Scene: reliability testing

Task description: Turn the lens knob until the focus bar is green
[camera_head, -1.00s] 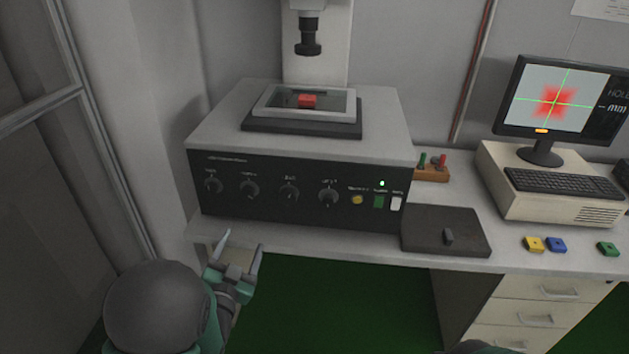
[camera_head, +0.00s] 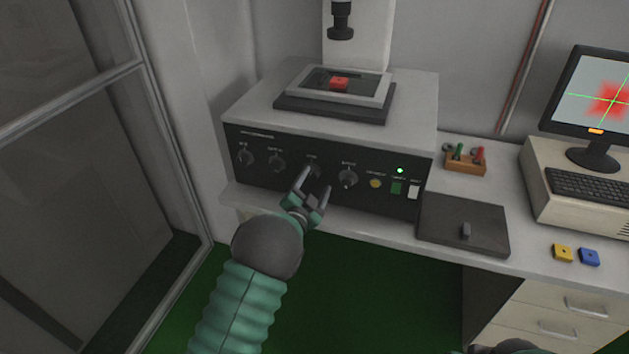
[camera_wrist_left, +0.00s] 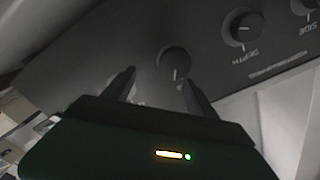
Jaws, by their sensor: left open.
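The dark front panel (camera_head: 272,180) of the machine carries a row of several round knobs. Their labels are too small to tell which is the lens knob. My left gripper (camera_head: 316,180) is open and empty in front of the third knob from the left (camera_head: 313,162), partly covering it. In the left wrist view this knob (camera_wrist_left: 174,63) shows beyond and between the open fingertips (camera_wrist_left: 157,80), with no clear contact. The knob marked DEPTH (camera_wrist_left: 243,27) is beside it. The focus bar (camera_head: 597,131) on the monitor is orange, under a blurred red shape.
A red block (camera_head: 339,84) lies on the stage under the dark lens tube (camera_head: 340,22). A green lamp (camera_head: 400,170) glows on the panel. A dark lidded box (camera_head: 463,226) and a wooden rack (camera_head: 466,167) stand to the right. A framed glass panel (camera_head: 85,150) is at the left.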

